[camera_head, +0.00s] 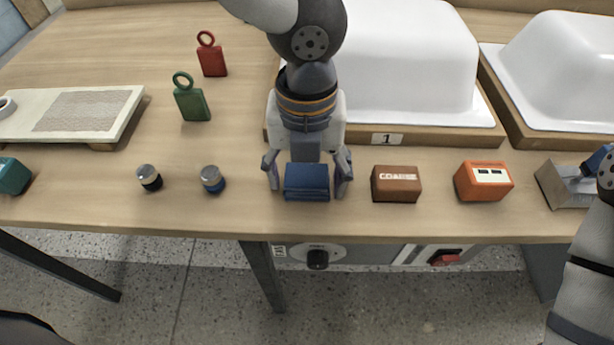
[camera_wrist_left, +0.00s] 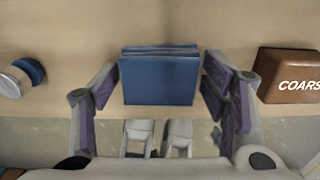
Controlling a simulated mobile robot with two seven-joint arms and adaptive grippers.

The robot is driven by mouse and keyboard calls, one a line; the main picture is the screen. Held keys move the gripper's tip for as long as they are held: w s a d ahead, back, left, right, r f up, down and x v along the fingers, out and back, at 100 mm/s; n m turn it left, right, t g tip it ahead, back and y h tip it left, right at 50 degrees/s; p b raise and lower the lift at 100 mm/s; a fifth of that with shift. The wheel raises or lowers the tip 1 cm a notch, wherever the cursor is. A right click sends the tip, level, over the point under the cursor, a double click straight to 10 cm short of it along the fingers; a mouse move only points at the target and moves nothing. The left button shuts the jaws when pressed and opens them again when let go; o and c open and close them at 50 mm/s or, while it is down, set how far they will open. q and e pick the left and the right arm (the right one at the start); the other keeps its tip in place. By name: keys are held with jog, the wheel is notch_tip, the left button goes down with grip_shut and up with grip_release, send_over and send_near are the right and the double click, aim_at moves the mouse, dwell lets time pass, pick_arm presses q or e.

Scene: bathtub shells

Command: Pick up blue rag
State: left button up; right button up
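The blue rag (camera_head: 307,183) is a folded dark blue block on the wooden table, near its front edge. My left gripper (camera_head: 307,178) is right over it with its fingers spread, one on each side of the rag. In the left wrist view the blue rag (camera_wrist_left: 160,78) lies between the open fingers (camera_wrist_left: 160,98), with a gap showing on both sides. My right arm shows at the lower right in the head view; its fingertips are not clearly visible.
A brown block marked COARSE (camera_head: 396,184) is close right of the rag, then an orange box (camera_head: 483,181). A blue-banded jar (camera_head: 212,180) stands to the left. A white tub shell (camera_head: 405,70) on a wooden base is behind. The table's front edge (camera_head: 200,230) is near.

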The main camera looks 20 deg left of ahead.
aim_at(306, 175)
pick_arm(q)
jog(key=c, duration=0.7)
jog(key=shift+c, duration=0.2)
jog(key=shift+r, duration=0.4)
notch_tip(306, 175, up, 3)
jog(key=shift+r+p, duration=0.15)
jog(key=shift+p, duration=0.3)
jog(key=s+a+r+p, duration=0.2)
jog(key=s+a+r, duration=0.4)
jog(key=s+r, duration=0.3)
jog(key=s, duration=0.3)
jog(key=shift+s, duration=0.3)
jog(key=o, duration=0.6)
jog(key=c, duration=0.4)
jog(key=shift+o, duration=0.2)
jog(key=shift+w, duration=0.1)
pick_arm(e)
jog(key=shift+t, duration=0.8)
jog(key=w+r, duration=0.3)
jog(key=shift+w+r, duration=0.3)
jog(key=shift+w, duration=0.1)
